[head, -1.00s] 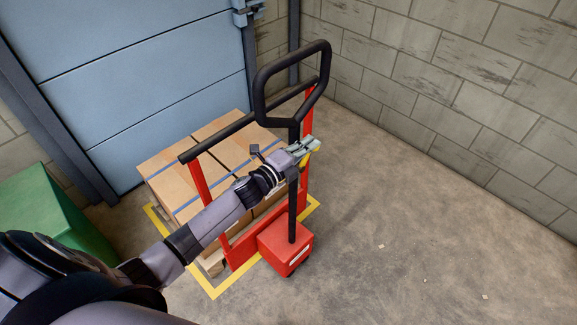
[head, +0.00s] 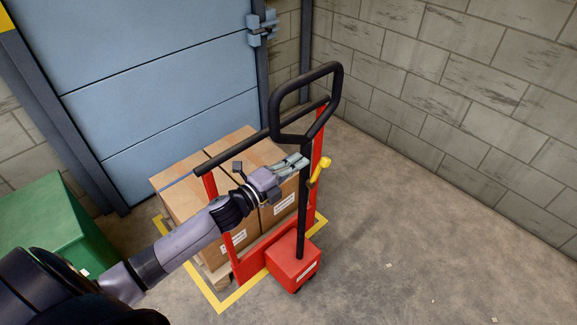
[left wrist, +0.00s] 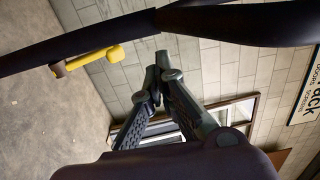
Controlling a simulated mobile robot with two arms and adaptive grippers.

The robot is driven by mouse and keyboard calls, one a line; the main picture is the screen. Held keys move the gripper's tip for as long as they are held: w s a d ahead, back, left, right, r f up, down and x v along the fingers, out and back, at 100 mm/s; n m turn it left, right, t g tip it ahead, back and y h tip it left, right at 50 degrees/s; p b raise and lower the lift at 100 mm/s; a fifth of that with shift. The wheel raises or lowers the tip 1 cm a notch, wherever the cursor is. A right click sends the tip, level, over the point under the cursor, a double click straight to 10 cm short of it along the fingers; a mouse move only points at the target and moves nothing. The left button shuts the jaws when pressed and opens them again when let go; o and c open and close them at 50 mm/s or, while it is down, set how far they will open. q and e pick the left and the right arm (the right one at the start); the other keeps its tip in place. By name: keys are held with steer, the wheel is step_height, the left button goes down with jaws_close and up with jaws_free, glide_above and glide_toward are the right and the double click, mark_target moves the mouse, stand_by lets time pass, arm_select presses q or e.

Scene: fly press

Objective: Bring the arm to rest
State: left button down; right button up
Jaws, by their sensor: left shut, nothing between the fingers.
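My left gripper (head: 301,161) is shut and empty. In the head view it is beside the black upright shaft of the red hand truck, just below the looped black handle (head: 274,110). A yellow lever (head: 319,169) sticks out on the shaft's right side, just past the fingertips. In the left wrist view the closed fingertips (left wrist: 160,68) point towards the black shaft (left wrist: 80,48), and the yellow lever (left wrist: 95,58) shows on the left, apart from the fingers. I cannot tell the exact gap to the shaft. My right gripper is in neither view.
The truck's red base (head: 293,268) stands on the concrete floor. Cardboard boxes (head: 185,200) on a pallet are behind its frame, inside a yellow floor outline (head: 232,299). A green box (head: 50,225) is at the left. Open floor (head: 430,240) lies at the right.

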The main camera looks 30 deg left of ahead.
arm_select(q)
steer(key=s+a+f+n+g+y, duration=0.25)
steer(key=s+f+n, duration=0.2)
steer(key=f, duration=0.75)
steer(key=s+a+f+n+g+y, duration=0.2)
steer(key=s+a+f+n, duration=0.3)
steer(key=f, duration=0.6)
steer(key=s+f+n+g+y, duration=0.25)
steer(key=s+f, duration=0.35)
steer(key=f, duration=0.6)
steer(key=s+d+f+n+g, duration=0.2)
steer(key=s+f, duration=0.4)
steer(key=s, duration=0.5)
steer(key=s+d+f+n+g, duration=0.3)
steer(key=s+f, duration=0.3)
steer(key=s, duration=0.6)
steer(key=s+d+f+n+g, duration=0.2)
steer(key=s+f, duration=0.5)
steer(key=s, duration=0.5)
steer(key=shift+d+n+g+h, duration=0.3)
steer(key=shift+d+g+h, duration=0.1)
steer(key=shift+d+g, duration=0.55)
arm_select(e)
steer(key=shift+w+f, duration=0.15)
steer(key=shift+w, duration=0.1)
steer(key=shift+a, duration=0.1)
